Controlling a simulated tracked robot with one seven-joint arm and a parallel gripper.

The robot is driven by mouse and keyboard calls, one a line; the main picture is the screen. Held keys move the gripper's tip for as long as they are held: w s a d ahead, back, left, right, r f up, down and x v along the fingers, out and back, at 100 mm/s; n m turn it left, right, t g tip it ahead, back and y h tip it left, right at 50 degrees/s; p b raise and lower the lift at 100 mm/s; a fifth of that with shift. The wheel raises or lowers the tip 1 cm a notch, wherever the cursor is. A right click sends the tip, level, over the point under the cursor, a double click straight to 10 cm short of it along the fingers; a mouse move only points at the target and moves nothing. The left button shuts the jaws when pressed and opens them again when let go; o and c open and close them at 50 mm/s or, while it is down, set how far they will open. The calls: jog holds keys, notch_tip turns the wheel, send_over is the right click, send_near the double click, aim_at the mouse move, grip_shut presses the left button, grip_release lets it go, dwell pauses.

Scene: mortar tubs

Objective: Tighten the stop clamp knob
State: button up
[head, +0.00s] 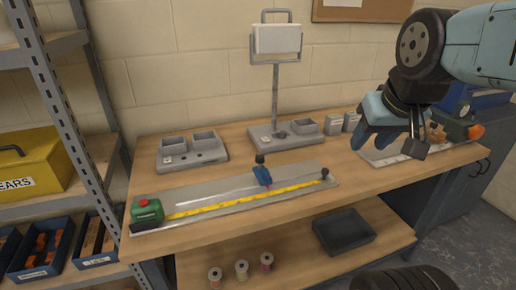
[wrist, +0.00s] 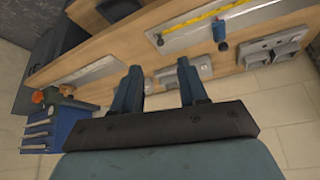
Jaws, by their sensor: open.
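A blue clamp (head: 263,176) with a black knob (head: 260,159) stands on a grey measuring board (head: 205,193) along a yellow tape (head: 228,201). The clamp also shows in the wrist view (wrist: 219,30), with its dark knob (wrist: 222,46). A green tape case (head: 147,212) sits at the board's left end, and a dark round knob (head: 325,174) at its right end. My gripper (head: 392,138) is open and empty above the right part of the bench, well right of the clamp. Its two blue fingers (wrist: 160,88) point toward the bench in the wrist view, apart from everything.
Grey trays (head: 192,151) and a scale with a tall post (head: 276,95) stand behind the board. A second board with a green and orange device (head: 462,128) lies at the right, partly behind my gripper. A metal shelf (head: 62,105) stands at the left. Bare wood lies in front of the board.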

jog(key=shift+o, duration=1.2)
jog(key=shift+w+a+r+n, duration=0.15)
jog(key=shift+w+n, duration=0.1)
jog(key=shift+n, duration=0.05)
jog(key=n+g+h, duration=0.4)
jog(key=n, duration=1.9)
send_over(260, 156)
jog(key=s+a, duration=0.2)
jog(key=a, duration=0.4)
notch_tip(260, 156, down, 8)
jog(key=x, duration=1.3)
jog(key=shift+d, duration=0.45)
jog(key=c, duration=1)
